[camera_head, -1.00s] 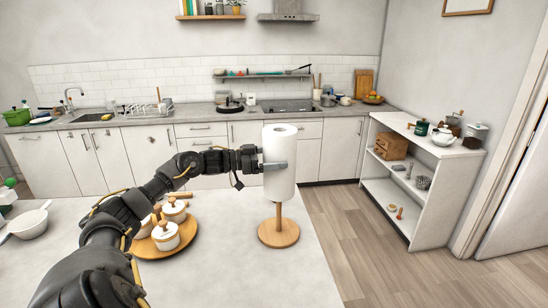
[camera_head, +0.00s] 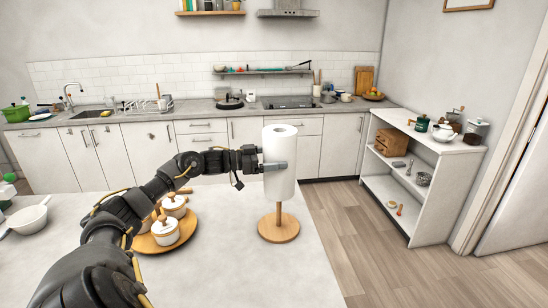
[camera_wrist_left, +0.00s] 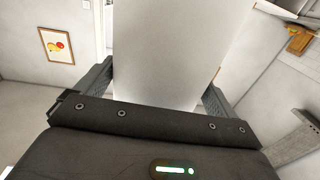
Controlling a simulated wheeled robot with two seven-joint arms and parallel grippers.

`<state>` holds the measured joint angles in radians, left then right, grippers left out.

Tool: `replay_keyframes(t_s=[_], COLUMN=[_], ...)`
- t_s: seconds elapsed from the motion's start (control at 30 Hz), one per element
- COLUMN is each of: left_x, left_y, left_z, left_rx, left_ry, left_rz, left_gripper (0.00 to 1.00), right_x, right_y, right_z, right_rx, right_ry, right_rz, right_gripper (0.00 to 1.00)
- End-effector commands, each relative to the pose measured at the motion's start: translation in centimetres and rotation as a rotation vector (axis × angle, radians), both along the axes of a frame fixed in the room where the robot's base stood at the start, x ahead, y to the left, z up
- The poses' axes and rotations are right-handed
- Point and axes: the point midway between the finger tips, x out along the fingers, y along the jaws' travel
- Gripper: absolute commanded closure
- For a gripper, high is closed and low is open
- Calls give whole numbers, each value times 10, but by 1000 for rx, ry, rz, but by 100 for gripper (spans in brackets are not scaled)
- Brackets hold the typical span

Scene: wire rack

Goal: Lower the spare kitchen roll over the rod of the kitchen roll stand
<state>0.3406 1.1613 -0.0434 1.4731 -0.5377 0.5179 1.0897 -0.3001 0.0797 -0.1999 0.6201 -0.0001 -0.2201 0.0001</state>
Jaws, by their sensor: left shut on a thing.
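The spare kitchen roll (camera_head: 281,185) is white and upright, held above the round wooden base of the kitchen roll stand (camera_head: 279,230). My left gripper (camera_head: 276,166) is shut on the roll around its middle. Below the roll a short length of the wooden rod (camera_head: 279,209) shows, in line with the roll; its upper part is hidden, and the roll's bottom is clear of the base. In the left wrist view the roll (camera_wrist_left: 160,60) fills the space between the two fingers. My right gripper is not in view.
A wooden tray (camera_head: 188,236) with several white lidded pots stands left of the stand, beside my left arm. A white bowl (camera_head: 28,219) is at the far left. The table (camera_head: 230,270) is clear in front of the stand; its right edge is close by.

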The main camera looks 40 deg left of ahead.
Motion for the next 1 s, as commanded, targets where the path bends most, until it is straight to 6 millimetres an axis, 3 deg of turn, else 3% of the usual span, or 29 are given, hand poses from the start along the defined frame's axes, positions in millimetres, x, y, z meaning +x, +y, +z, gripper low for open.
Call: replay_keyframes(t_s=[1.0], left_x=[0], left_y=[0], left_z=[-20], left_rx=[0], left_ry=[-1], left_rz=[1], left_gripper=[51], right_x=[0], right_y=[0], right_z=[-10], right_rx=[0], right_ry=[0], right_rz=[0], right_gripper=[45])
